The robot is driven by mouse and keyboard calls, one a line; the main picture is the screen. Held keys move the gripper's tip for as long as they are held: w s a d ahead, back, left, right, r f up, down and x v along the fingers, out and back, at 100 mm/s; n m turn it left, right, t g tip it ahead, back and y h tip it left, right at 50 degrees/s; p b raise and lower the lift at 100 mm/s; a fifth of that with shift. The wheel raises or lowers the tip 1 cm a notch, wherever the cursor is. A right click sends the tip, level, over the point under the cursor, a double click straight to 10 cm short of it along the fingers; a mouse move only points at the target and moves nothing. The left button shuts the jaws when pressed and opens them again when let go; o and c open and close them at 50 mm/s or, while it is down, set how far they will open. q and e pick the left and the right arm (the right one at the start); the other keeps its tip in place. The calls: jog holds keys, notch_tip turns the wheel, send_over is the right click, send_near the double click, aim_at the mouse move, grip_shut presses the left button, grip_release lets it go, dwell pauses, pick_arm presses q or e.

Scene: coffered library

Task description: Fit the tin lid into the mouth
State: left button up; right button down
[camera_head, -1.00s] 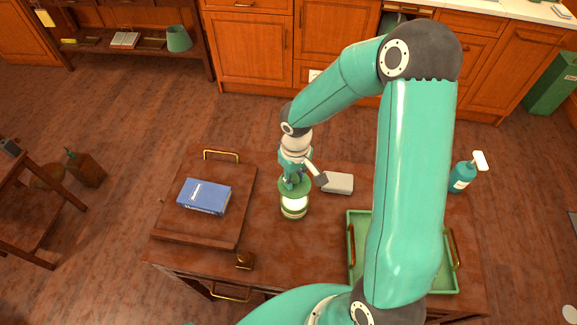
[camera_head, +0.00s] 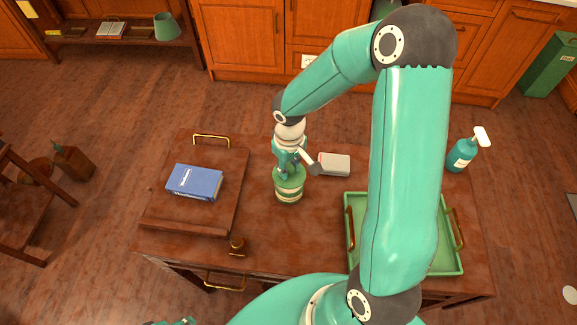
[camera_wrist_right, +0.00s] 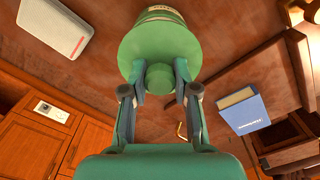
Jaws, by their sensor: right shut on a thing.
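The green tin lid (camera_head: 290,178) is a round disc with a knob (camera_wrist_right: 159,78). My right gripper (camera_head: 289,169) points down and is shut on this knob, also seen in the right wrist view (camera_wrist_right: 160,90). The green tin (camera_head: 289,196), with a pale band, stands upright on the wooden table directly under the lid. The lid covers the tin's mouth, and no gap shows between them. I cannot tell if it is fully seated. In the wrist view the tin (camera_wrist_right: 160,14) is mostly hidden behind the lid (camera_wrist_right: 160,45). A small teal part at the bottom edge may be my left gripper (camera_head: 172,322).
A pale box (camera_head: 334,164) lies close right of the tin. A blue book (camera_head: 194,182) lies on a wooden board (camera_head: 224,207) at left. A small brown object (camera_head: 237,245) stands near the front. A green tray (camera_head: 446,268) and spray bottle (camera_head: 462,154) are at right.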

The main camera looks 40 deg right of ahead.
aim_at(289, 174)
jog(key=shift+f+b, duration=0.45)
jog(key=shift+f, duration=0.3)
jog(key=shift+b, duration=0.6)
dwell(1.3)
jog(key=shift+f+b, duration=0.95)
jog(key=shift+b, duration=0.1)
jog(key=c, duration=0.8)
grip_release()
jog(key=shift+r, duration=0.1)
notch_tip(289, 174, up, 12)
jog(key=shift+f, duration=0.1)
